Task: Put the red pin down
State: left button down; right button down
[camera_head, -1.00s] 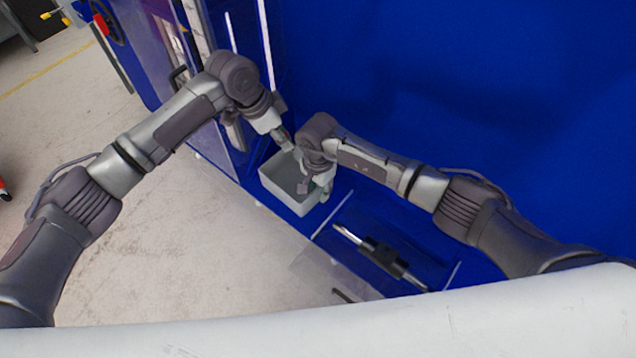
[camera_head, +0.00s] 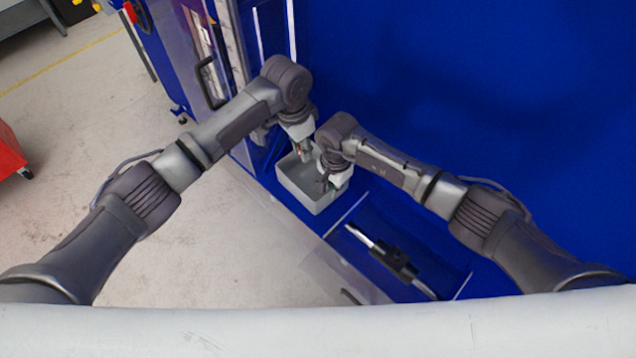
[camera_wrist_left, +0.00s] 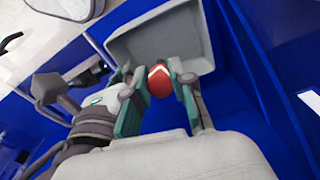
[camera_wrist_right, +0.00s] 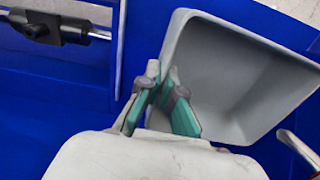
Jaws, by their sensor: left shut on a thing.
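My left gripper (camera_wrist_left: 160,92) is shut on the red pin (camera_wrist_left: 160,82), whose rounded red end with a pale mark shows between the fingers in the left wrist view. In the head view my left gripper (camera_head: 306,152) is over the far edge of the grey bin (camera_head: 298,190); the pin is too small to make out there. My right gripper (camera_wrist_right: 163,80) is over the same bin (camera_wrist_right: 250,120), with its fingertips close together and no object visible between them. In the head view my right gripper (camera_head: 328,183) is partly hidden by its wrist.
A black and silver tool (camera_head: 392,260) lies on the blue surface in front of the bin, and it also shows in the right wrist view (camera_wrist_right: 45,28). A clear panel with a black handle (camera_head: 210,82) stands at left. A red cart (camera_head: 10,152) is on the floor.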

pick_arm(q)
jog(key=shift+n+y, duration=0.6)
jog(key=shift+n, duration=0.2)
jog(key=shift+s+a+f, duration=0.1)
jog(key=shift+s+f, duration=0.05)
jog(key=shift+f, duration=1.75)
jog(key=shift+s+d+f, duration=0.1)
jog(key=shift+s+f, duration=0.05)
jog(key=shift+f, duration=1.7)
jog(key=shift+s+a+f, duration=0.1)
jog(key=shift+s+f, duration=0.05)
jog(key=shift+f, duration=1.75)
jog(key=shift+f, duration=0.1)
jog(key=c, duration=1)
grip_release()
notch_tip(320, 180, up, 12)
jog(key=shift+r, duration=0.15)
